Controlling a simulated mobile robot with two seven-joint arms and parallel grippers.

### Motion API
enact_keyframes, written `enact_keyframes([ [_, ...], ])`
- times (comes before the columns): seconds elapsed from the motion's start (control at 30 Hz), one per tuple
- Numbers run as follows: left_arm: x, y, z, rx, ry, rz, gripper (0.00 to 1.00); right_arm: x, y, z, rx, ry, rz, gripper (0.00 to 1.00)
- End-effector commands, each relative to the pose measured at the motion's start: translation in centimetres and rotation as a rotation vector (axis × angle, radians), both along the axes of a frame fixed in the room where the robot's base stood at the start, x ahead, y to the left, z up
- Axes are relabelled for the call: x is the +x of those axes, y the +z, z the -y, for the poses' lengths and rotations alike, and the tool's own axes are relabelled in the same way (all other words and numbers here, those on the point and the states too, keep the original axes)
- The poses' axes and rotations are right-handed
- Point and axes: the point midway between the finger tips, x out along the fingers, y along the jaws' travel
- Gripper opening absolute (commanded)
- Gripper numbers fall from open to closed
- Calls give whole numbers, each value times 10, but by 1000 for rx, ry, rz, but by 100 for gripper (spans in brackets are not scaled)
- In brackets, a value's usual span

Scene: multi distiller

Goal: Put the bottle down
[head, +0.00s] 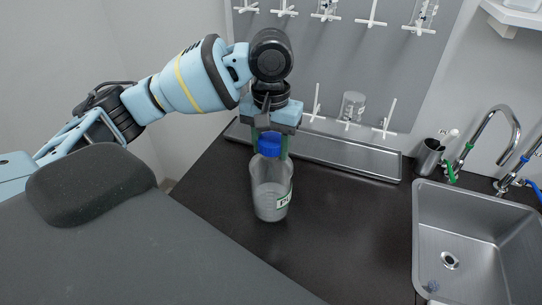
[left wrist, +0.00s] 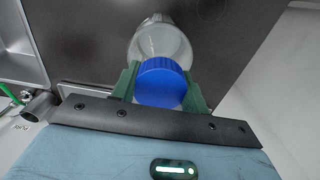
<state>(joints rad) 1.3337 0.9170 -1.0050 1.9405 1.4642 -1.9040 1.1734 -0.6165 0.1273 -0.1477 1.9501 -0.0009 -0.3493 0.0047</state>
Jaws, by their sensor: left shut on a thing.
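The bottle (head: 270,190) is clear with a blue cap and a white label with dark lettering. It is upright, over the black countertop (head: 340,225); I cannot tell whether its base touches it. My left gripper (head: 270,146) comes down from above and is shut on the bottle at its blue cap. In the left wrist view the cap (left wrist: 161,82) sits between the two green fingers, and the clear bottle body (left wrist: 160,42) extends beyond it. My right gripper is not in view.
A metal sink (head: 480,240) with taps is at the right, with a dark metal cup (head: 429,158) behind it. A steel tray (head: 340,159) runs along the back under a grey pegboard (head: 360,70) holding glassware. The counter between bottle and sink is clear.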

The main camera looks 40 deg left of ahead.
Motion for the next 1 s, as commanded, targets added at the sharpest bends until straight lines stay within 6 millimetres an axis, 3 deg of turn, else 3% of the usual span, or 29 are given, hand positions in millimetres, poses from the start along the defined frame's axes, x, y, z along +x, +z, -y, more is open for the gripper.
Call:
enact_keyframes([
  [0.17,0,-1,0,0,1,4,0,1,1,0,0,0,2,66],
  [0.47,0,-31,0,0,1,5,0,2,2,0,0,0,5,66],
  [0.87,0,-36,0,-1,0,4,0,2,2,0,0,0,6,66],
  [0.9,0,-37,0,0,0,1,50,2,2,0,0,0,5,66],
  [1.0,0,-37,0,0,0,1,63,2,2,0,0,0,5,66],
])
